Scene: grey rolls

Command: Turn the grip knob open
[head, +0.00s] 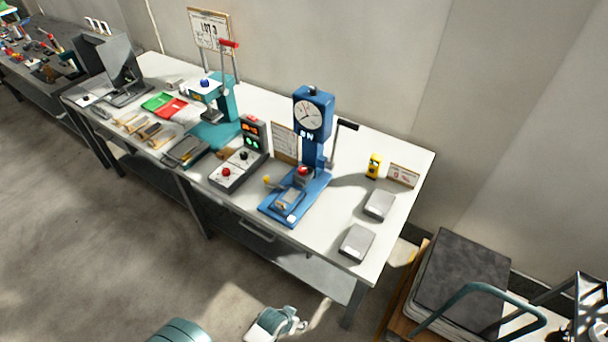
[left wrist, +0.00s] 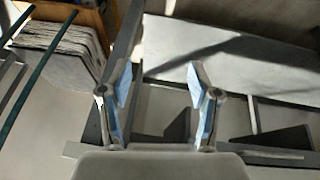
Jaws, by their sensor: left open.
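A blue test machine (head: 311,145) stands on the white table, with a round dial, a lit display and a black-handled lever on its right. I cannot tell from the picture which one is the grip knob. My left gripper (left wrist: 156,95) is open and empty in the left wrist view, its two fingers spread apart. No knob shows between them. White and teal parts of my own body show at the bottom of the head view, well below the table. My right gripper is not in view.
The white table (head: 330,246) also bears a control box (head: 238,168), a teal press (head: 222,118) and two grey blocks, one of them nearer the front edge (head: 357,242). A cart with a dark grey stack (head: 462,280) stands right of the table. Open floor lies in front.

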